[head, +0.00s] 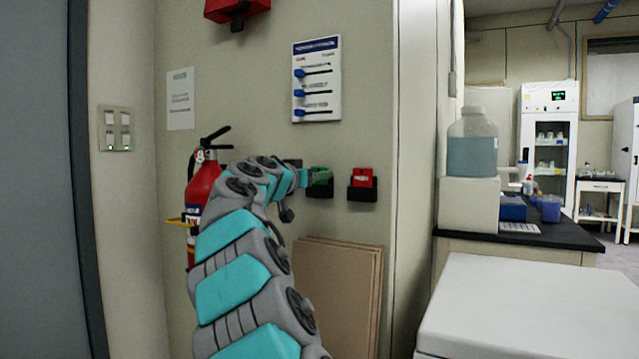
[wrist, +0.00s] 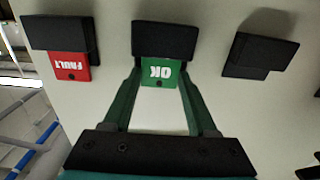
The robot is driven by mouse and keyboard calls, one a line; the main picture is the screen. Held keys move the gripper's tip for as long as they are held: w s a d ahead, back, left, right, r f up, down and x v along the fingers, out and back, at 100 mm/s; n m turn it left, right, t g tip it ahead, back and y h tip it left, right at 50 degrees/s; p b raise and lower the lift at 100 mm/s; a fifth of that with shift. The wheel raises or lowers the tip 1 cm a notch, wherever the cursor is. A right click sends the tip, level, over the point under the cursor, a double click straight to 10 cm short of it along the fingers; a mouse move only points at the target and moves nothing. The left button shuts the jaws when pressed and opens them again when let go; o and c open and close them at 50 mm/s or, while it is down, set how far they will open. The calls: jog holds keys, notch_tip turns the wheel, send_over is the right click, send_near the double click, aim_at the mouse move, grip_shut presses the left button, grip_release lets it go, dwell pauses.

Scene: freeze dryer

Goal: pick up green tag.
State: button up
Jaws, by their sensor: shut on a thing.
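A red "FAULT" tag (wrist: 70,66) sits in a neighbouring holder, also seen in the head view (head: 362,178). Another black holder (wrist: 260,55) appears empty. A fire extinguisher (head: 206,180) hangs left of my arm; brown boards (head: 338,290) lean below.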

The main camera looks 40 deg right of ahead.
aim_at(322, 160)
jog(key=shift+r, duration=0.1)
jog(key=shift+r, duration=1.65)
jog(key=s+a+r+b, duration=0.2)
jog(key=s+a+b, duration=0.1)
jog(key=s+a, duration=0.8)
notch_tip(322, 160, up, 6)
jog(key=s+p, duration=0.1)
jog(key=p, duration=0.3)
jog(key=shift+d, duration=0.25)
jog(key=shift+r, duration=0.1)
